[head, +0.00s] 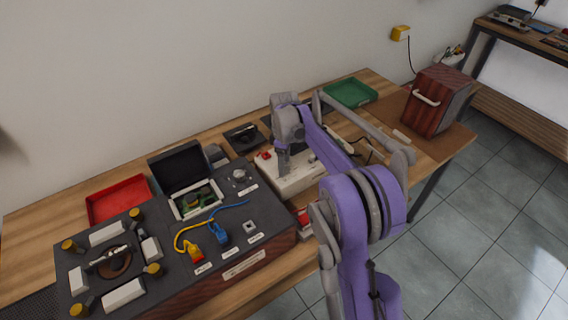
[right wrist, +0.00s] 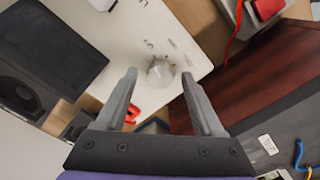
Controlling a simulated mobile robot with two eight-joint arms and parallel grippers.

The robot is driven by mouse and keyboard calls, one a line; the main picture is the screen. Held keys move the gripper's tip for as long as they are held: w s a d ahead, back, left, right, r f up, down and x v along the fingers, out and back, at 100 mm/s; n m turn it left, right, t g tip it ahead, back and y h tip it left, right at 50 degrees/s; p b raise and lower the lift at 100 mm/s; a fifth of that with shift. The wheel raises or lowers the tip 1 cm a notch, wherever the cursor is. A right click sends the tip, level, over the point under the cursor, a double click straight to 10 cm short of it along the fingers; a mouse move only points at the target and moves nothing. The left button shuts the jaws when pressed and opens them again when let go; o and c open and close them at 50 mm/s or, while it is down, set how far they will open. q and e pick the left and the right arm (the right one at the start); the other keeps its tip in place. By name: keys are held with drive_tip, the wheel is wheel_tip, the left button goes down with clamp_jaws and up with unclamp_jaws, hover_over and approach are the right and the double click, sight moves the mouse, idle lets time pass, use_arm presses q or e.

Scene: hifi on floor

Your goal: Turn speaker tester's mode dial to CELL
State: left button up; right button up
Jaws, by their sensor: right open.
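The speaker tester (head: 298,183) is a white box on the table, partly hidden behind my right arm in the head view. Its white face (right wrist: 150,30) fills the upper middle of the right wrist view. The mode dial (right wrist: 160,72) is a pale round knob with small markings beside it, too blurred to read. My right gripper (right wrist: 159,76) is open, and its fingertips lie on either side of the dial in that view. I cannot tell whether they touch it. In the head view the right gripper (head: 283,164) is over the tester. My left gripper is not in view.
A dark workstation board (head: 225,262) with cables and an open case (head: 178,165) stands left of the tester. A red tray (head: 118,200) is at the left, a green tray (head: 350,93) at the back. A red-brown speaker cabinet (head: 436,98) stands at the right.

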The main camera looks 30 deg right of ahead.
drive_tip(key=shift+f, duration=0.25)
clamp_jaws()
